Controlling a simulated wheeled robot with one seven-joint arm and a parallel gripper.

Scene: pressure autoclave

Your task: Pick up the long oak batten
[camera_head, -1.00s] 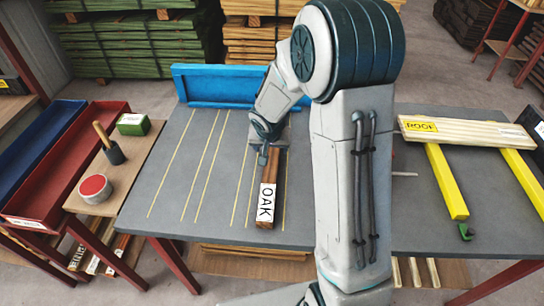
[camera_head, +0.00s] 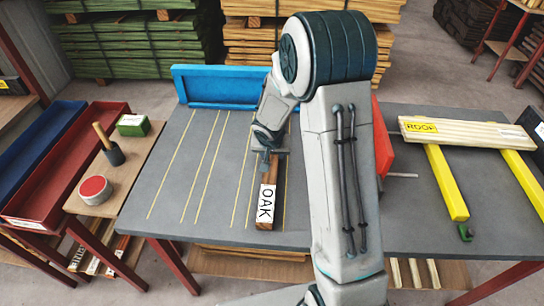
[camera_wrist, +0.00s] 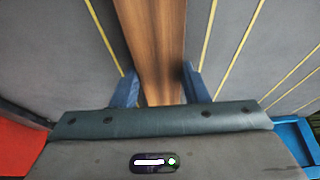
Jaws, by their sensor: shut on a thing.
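The long oak batten (camera_head: 266,203) is a brown wooden bar with a white label reading OAK near its front end. It lies lengthwise on the grey table (camera_head: 190,210), along the yellow lines. My gripper (camera_head: 266,160) is down over the batten behind the label. In the wrist view, my gripper (camera_wrist: 158,88) has one blue finger on each side of the batten (camera_wrist: 152,40), shut on it. The batten's far end is hidden behind my gripper and arm. I cannot tell any gap between the batten and the table.
A blue stop (camera_head: 220,87) stands along the table's back edge. A red object (camera_head: 383,140) is partly behind my arm. At right, a pale board labelled ROOF (camera_head: 465,132) lies across yellow bars (camera_head: 446,183). At left are a side table with a mallet, a tin (camera_head: 95,189) and red and blue trays.

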